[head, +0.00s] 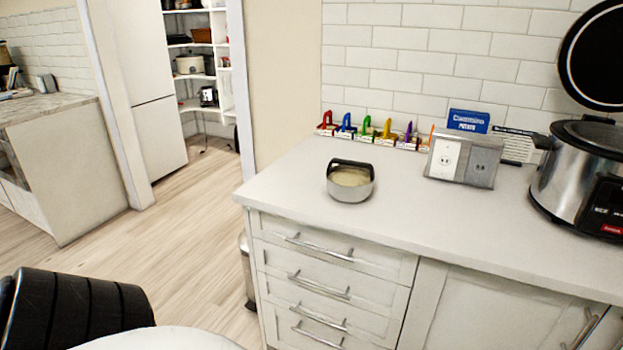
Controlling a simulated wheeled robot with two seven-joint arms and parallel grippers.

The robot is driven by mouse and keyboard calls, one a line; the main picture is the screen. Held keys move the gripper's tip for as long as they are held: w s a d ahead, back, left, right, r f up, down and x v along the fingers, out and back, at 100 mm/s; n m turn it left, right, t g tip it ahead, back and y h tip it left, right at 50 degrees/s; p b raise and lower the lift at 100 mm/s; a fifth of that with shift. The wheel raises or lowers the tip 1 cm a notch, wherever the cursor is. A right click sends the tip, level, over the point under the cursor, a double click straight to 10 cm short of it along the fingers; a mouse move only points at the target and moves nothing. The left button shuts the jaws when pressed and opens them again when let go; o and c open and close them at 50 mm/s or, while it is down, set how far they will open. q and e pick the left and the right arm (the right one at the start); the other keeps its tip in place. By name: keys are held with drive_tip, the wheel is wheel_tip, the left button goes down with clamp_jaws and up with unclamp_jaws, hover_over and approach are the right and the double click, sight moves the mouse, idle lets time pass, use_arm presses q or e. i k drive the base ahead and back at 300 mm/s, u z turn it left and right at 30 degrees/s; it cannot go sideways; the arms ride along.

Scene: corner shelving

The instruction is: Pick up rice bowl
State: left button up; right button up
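A small round metal bowl (350,190) stands upright on the white countertop (440,215) in the head view, near the counter's left end. It has pale contents that look like rice and a dark handle or rim piece rising at its back. It is the only bowl I make out on this counter. Neither of my grippers is in view, and nothing touches the bowl.
Several small coloured items (367,133) line the tiled wall behind the bowl. A grey outlet box (465,160) and a large slow cooker (578,185) stand to the right. Drawers (330,275) are below. The counter around the bowl is clear. Wooden floor (190,235) lies open to the left.

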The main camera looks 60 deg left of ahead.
sight(349, 182)
drive_tip(key=u, duration=3)
drive_tip(key=i, duration=3.4)
drive_tip(key=z, duration=1.95)
